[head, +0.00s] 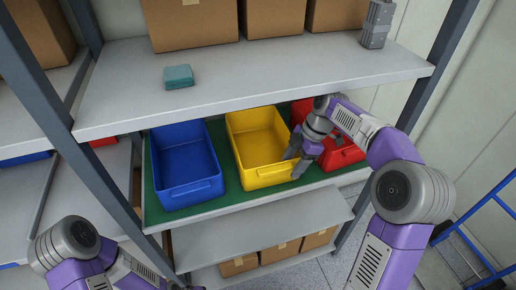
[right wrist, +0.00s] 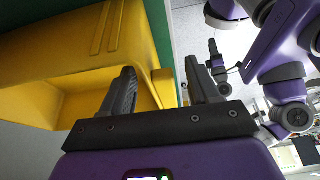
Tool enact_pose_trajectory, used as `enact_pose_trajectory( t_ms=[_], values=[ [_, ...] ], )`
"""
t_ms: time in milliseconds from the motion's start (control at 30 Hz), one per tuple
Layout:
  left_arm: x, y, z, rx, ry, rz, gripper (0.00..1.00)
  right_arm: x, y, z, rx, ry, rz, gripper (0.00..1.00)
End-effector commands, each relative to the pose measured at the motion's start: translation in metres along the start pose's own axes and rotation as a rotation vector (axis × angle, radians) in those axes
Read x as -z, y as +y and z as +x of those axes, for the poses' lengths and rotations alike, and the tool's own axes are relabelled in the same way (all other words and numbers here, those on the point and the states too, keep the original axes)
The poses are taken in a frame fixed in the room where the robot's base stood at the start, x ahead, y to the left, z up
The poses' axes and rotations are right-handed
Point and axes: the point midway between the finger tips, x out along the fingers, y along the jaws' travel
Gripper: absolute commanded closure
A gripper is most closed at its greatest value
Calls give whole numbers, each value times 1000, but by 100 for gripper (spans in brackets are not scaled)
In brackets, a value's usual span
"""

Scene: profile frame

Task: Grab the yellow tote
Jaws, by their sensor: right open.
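The yellow tote (head: 265,177) sits on the green-surfaced shelf between a blue tote and a red tote, with its front handle lip facing me. It looks empty. My right gripper (head: 298,167) is open at the front right of the yellow tote. In the right wrist view, the two open fingers of my right gripper (right wrist: 160,82) stand apart, with the edge of the yellow tote (right wrist: 60,65) showing beside and between them. I cannot tell whether they touch it. My left arm shows at the lower left of the head view, but its gripper is not clearly seen.
The blue tote (head: 186,165) stands left of the yellow one, and the red tote (head: 341,153) lies partly behind my right arm. The upper shelf (head: 240,80) overhangs the totes and holds boxes and a teal block (head: 178,77). A dark upright post (head: 95,180) stands at left.

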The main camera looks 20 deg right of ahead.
Motion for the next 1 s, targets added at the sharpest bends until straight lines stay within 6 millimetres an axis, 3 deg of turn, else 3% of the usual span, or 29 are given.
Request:
enact_pose_trajectory(
  t_ms=[233, 533, 800, 1000],
  values=[
    [0, -5, 13, 0, -1, 0, 57, 41, 0, 20, 1, -1, -7, 39],
    [1, -7, 18, 0, 0, 0, 57, 66, 0, 29, 0, 0, -3, 39],
    [1, -11, 28, 0, -1, 0, 57, 106, 0, 46, 1, 1, -4, 39],
    [1, -13, 34, 0, -1, 0, 57, 103, 0, 57, 0, 1, -1, 39]
  ],
)
